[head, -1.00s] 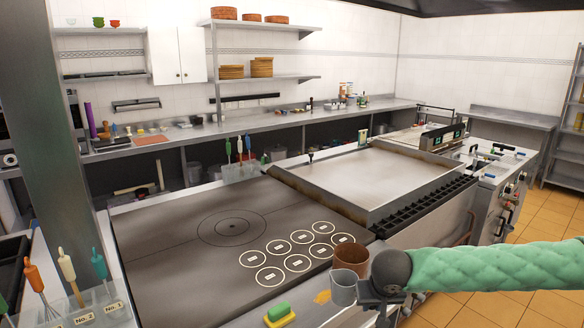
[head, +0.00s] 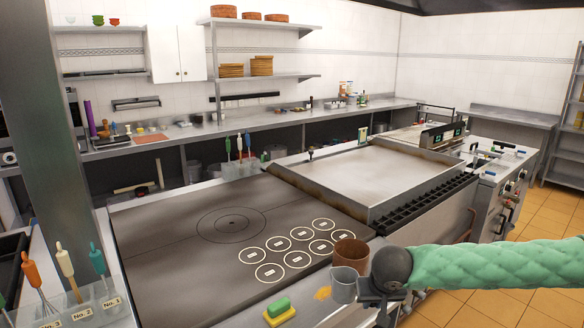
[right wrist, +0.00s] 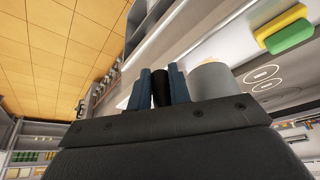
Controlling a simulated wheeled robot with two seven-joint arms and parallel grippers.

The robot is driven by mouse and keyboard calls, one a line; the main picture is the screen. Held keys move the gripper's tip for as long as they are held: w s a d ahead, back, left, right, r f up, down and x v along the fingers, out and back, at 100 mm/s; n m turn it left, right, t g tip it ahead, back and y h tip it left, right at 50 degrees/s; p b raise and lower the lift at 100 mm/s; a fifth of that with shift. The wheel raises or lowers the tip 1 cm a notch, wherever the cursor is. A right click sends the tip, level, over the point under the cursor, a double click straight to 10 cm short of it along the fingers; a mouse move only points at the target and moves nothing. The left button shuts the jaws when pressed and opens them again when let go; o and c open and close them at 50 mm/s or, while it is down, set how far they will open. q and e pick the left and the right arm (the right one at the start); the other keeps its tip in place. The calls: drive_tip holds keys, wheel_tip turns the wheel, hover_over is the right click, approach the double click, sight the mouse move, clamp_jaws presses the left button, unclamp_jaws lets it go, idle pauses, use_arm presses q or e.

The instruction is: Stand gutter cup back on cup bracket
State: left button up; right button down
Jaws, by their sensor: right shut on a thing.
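A grey metal cup (head: 343,285) is beside my right gripper (head: 374,300), near the front edge of the cooktop. In the right wrist view, the two blue fingers (right wrist: 160,88) are shut on a narrow black part, which looks like a handle. The grey cup (right wrist: 209,80) is directly to their right. A rust-brown round cup or holder (head: 351,256) is just behind the grey cup in the head view. I cannot tell whether the two touch, nor which part is the bracket. My left gripper is not in view.
A green and yellow sponge (head: 279,311) lies on the front ledge, with an orange patch (head: 322,293) near the cup. The dark cooktop (head: 190,235) with white rings is clear. A raised steel griddle (head: 370,180) stands behind. Utensils (head: 65,265) stand at the left.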

drive_tip(key=shift+r, duration=2.1)
